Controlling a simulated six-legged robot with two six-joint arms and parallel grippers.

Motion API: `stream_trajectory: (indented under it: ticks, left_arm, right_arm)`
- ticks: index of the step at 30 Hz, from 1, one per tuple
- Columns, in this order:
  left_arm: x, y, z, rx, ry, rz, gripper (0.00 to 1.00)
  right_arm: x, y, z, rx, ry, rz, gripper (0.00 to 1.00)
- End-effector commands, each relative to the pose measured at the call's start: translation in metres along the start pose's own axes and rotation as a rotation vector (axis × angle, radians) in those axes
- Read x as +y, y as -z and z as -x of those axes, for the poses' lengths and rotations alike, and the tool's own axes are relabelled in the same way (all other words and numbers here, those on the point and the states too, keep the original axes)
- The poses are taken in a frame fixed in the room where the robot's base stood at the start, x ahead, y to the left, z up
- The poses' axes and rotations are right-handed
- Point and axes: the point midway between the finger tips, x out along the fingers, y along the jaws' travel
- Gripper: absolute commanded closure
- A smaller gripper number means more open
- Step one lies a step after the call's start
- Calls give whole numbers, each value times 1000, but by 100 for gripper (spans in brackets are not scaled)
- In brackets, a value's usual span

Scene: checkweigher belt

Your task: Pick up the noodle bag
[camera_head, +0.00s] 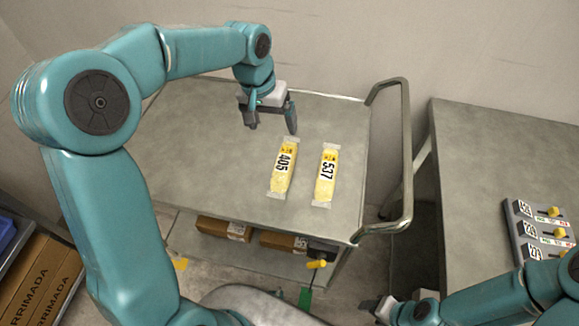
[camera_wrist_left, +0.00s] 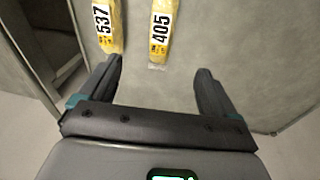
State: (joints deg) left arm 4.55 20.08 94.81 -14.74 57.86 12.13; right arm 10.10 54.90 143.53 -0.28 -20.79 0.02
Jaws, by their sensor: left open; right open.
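Two yellow noodle bags with clear ends lie flat on the grey cart top (camera_head: 190,150). The one marked 405 (camera_head: 284,173) is on the left and the one marked 537 (camera_head: 326,178) is on the right, with a small gap between. My left gripper (camera_head: 271,127) is open and empty above the cart, just behind the 405 bag. In the left wrist view, the 405 bag (camera_wrist_left: 161,30) lies ahead of the open jaws (camera_wrist_left: 157,72), and the 537 bag (camera_wrist_left: 107,25) is left of it. My right gripper (camera_head: 377,308) is low, beyond the cart's front edge, away from both bags.
A metal handle (camera_head: 407,150) rises at the cart's right end. Brown boxes (camera_head: 223,228) sit on its lower shelf. A grey table (camera_head: 490,160) on the right bears a panel (camera_head: 530,228) with yellow knobs. The cart top around the bags is clear.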

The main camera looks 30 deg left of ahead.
Motion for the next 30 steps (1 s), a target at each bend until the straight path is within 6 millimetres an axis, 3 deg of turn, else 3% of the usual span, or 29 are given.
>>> stream_trajectory:
  ticks: [1, 3, 8, 18, 25, 30]
  left_arm:
    - [-2, -2, -12, 1, 0, 0, 9]
    - [-4, -4, -16, 1, 0, 0, 9]
    - [-4, -9, -39, -4, 0, 1, 9]
    - [-4, -10, -111, -2, 0, 2, 9]
    - [-2, -7, -130, -2, 0, 0, 9]
    - [-4, -5, -158, -4, 0, 2, 9]
  right_arm:
    - [4, 0, -12, 0, 0, 0, 48]
    - [5, 1, -14, 1, 0, 0, 48]
    - [4, 1, -12, 1, 0, 0, 48]
    - [3, 1, -9, 1, 0, 0, 48]
    - [2, 0, -6, 1, 0, 0, 48]
    - [0, 0, 2, 1, 0, 0, 48]
